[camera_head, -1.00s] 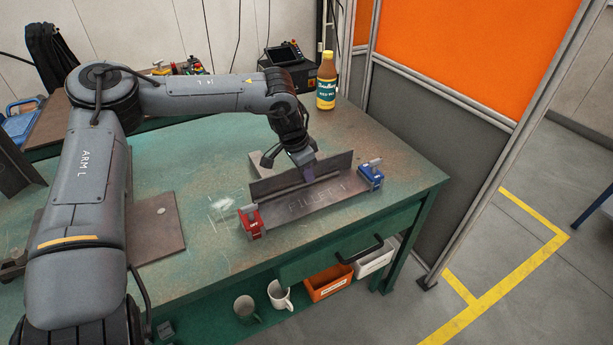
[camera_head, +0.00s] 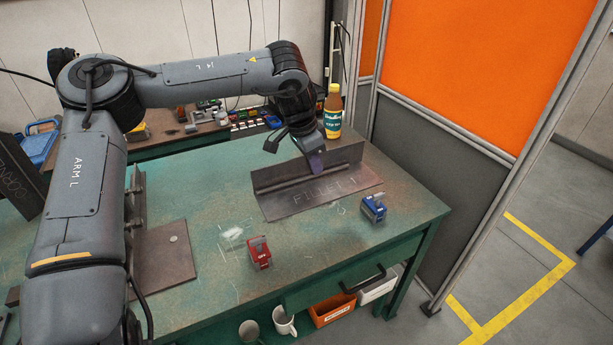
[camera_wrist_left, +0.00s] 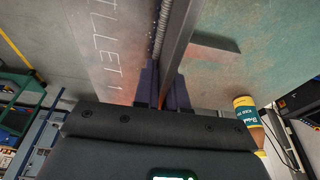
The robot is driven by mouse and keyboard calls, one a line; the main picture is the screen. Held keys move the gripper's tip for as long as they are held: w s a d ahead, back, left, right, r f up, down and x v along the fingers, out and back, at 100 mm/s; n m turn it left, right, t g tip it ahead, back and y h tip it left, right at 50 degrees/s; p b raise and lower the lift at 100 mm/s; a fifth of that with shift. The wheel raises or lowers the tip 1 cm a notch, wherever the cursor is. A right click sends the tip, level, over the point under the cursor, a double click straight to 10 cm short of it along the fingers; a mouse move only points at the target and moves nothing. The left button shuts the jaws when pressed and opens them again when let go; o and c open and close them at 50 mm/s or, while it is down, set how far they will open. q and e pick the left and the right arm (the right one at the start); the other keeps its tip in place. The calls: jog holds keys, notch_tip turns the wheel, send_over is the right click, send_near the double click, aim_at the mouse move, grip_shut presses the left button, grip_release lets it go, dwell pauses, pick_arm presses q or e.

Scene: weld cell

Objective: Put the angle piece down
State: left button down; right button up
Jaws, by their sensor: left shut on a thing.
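The angle piece is a dark steel flat plate (camera_head: 318,197) marked "FILLET 1" with an upright plate (camera_head: 342,163) along its back. My left gripper (camera_head: 315,165) is shut on the upright, near its middle. The piece appears raised above the green bench (camera_head: 215,275), behind the two clamps; the exact gap is unclear. In the left wrist view the upright (camera_wrist_left: 177,45) runs between the fingers, with the weld bead beside it and the lettered plate (camera_wrist_left: 108,50) on the left. My right gripper is not in view.
A red clamp (camera_head: 260,254) and a blue clamp (camera_head: 374,209) stand at the bench front, clear of the piece. A bottle (camera_head: 332,112) stands behind it. Another steel piece (camera_head: 165,258) sits at left. An orange-and-grey screen (camera_head: 455,75) stands to the right. The bench between the clamps is bare.

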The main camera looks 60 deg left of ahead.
pick_arm(q)
jog(key=shift+w+d+r, duration=0.1)
jog(key=shift+w+r, duration=0.1)
jog(key=shift+r, duration=0.2)
jog(key=shift+w+d+r, duration=0.1)
jog(key=shift+w+r, duration=0.05)
jog(key=shift+r, duration=0.25)
jog(key=w+a+r+p, duration=0.1)
jog(key=w+a+p, duration=0.2)
jog(key=w+a, duration=0.35)
jog(key=s+a+f+b, duration=0.4)
jog(key=s+a+f, duration=0.2)
jog(key=a+f, duration=0.5)
jog(key=shift+f, duration=0.95)
jog(key=shift+f+b, duration=0.5)
jog(key=shift+f, duration=0.1)
